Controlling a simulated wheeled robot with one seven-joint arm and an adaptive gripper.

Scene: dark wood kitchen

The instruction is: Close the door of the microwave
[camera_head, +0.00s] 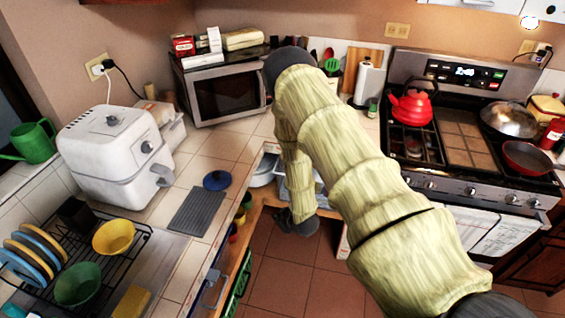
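The microwave (180,76) stands in the back corner of the tiled counter. It is silver, with a dark window in its door (226,94). The door looks upright and near the front of the body; I cannot tell whether it is fully shut or slightly ajar. My arm, in a pale yellow-green sleeve, hides the microwave's right end. The arm bends beside the microwave and hangs down from there. My gripper (297,222) is the dark end low over the floor, in front of and below the microwave, apart from it. Its fingers are too unclear to read.
A white air fryer (116,156) stands left of the microwave. Boxes (200,46) lie on top of it. Right are a utensil holder, paper towel (369,82) and stove with a red kettle (411,107). The floor (300,262) is clear.

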